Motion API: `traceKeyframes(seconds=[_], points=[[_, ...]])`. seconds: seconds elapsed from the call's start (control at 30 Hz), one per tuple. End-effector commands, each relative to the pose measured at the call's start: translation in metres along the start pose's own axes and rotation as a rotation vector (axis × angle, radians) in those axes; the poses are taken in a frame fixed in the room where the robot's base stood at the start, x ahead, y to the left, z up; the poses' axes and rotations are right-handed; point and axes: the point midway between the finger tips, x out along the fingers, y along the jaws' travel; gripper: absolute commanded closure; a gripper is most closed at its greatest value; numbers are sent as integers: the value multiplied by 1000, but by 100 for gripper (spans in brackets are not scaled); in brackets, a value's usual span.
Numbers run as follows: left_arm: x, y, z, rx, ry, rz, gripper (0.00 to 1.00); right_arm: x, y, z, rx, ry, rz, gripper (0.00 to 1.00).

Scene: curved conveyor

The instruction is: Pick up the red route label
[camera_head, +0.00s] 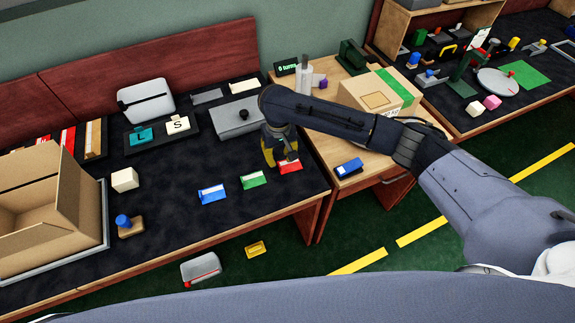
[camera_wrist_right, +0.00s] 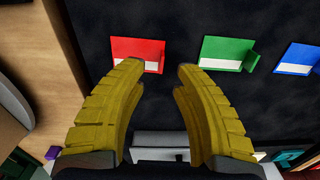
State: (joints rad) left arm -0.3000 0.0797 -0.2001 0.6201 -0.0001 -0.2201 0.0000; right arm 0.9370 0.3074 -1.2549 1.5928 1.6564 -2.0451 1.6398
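The red route label (camera_head: 290,166) lies on the dark tabletop near its right front corner, at the right end of a row with a green label (camera_head: 253,180) and a blue label (camera_head: 211,194). My right gripper (camera_head: 283,158) is just above and behind the red label and partly covers it. In the right wrist view the yellow fingers (camera_wrist_right: 159,66) are apart with nothing between them. There the red label (camera_wrist_right: 138,50) sits just beyond the left fingertip, which overlaps its lower edge. The green label (camera_wrist_right: 228,52) is beyond the right fingertip. My left gripper is not in view.
An open cardboard box (camera_head: 75,200), a white cube (camera_head: 125,179) and a blue-handled stamp (camera_head: 127,226) are on the left. A grey case (camera_head: 237,118) stands behind the labels. A blue item (camera_head: 348,168) and a carton (camera_head: 368,97) occupy the wooden table to the right.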

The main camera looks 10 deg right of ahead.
Motion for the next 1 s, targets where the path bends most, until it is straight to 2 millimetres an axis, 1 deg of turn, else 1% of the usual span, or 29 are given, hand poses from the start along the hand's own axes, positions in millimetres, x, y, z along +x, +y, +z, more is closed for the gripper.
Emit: traceKeyframes(seconds=[0.17,0.4,0.5,0.87,1.0], points=[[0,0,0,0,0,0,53,14,-2,0,1,-3,-2,70],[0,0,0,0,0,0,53,42,-3,-1,2,-2,-1,70],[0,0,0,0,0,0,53,49,-3,-1,1,-2,0,70],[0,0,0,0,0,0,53,52,-2,-2,1,0,0,69],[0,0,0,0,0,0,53,52,-2,-2,1,0,0,85]])
